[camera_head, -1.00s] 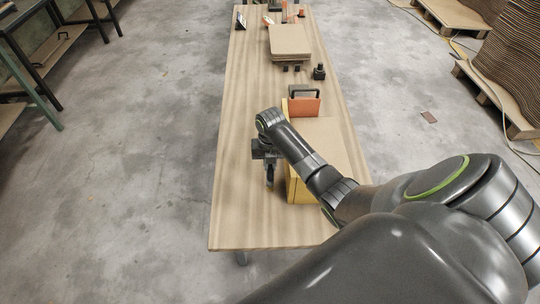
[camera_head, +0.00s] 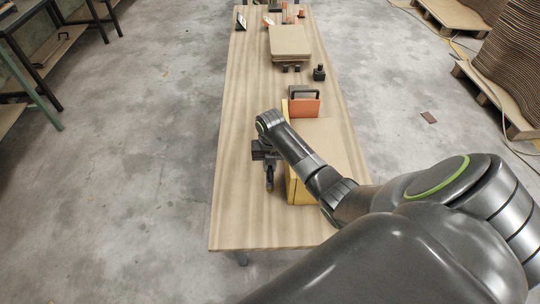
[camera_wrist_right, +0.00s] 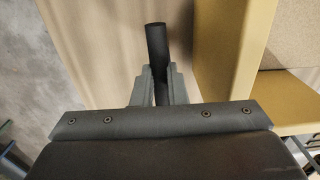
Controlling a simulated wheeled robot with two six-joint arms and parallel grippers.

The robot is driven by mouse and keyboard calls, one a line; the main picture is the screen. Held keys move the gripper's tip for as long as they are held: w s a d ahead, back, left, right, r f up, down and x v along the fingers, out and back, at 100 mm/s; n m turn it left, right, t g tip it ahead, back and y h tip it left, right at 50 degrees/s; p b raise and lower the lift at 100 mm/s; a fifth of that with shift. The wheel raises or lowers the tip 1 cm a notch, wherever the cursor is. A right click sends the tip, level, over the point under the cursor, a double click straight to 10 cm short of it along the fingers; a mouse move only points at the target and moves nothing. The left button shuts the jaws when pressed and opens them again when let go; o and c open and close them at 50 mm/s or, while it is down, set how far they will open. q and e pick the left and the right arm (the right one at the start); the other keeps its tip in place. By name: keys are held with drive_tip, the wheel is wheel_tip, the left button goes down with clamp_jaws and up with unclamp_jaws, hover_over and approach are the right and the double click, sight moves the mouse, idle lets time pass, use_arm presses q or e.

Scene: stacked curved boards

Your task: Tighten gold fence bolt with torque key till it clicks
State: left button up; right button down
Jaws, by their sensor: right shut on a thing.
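My right gripper (camera_head: 269,172) is beside the left face of the gold fence (camera_head: 300,192), above the tabletop. It is shut on a dark rod-like handle, which I take to be the torque key. In the right wrist view the key (camera_wrist_right: 156,42) stands out between the closed fingers of the right gripper (camera_wrist_right: 157,80), apart from the gold fence (camera_wrist_right: 237,45) on its right. The gold bolt cannot be made out, nor whether the key meets it. My left gripper is not in view.
The long wooden table (camera_head: 240,220) has free room on its left side. Behind the fence stand an orange plate (camera_head: 304,108), a small black item (camera_head: 319,72) and a stack of boards (camera_head: 289,42). A beige board surface (camera_head: 335,140) lies right of my wrist.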

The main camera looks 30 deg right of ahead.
drive_tip(key=shift+f+b, duration=0.5)
drive_tip(key=shift+f, duration=0.35)
drive_tip(key=c, duration=2)
unclamp_jaws()
drive_tip(key=shift+c, duration=0.2)
clamp_jaws()
drive_tip(key=shift+r+m+p, duration=0.15)
drive_tip(key=shift+m+p, duration=0.75)
drive_tip(key=shift+m, duration=0.1)
drive_tip(key=m+p, duration=0.3)
drive_tip(key=m, duration=0.2)
drive_tip(key=shift+m+p, duration=0.7)
drive_tip(key=shift+m, duration=0.9)
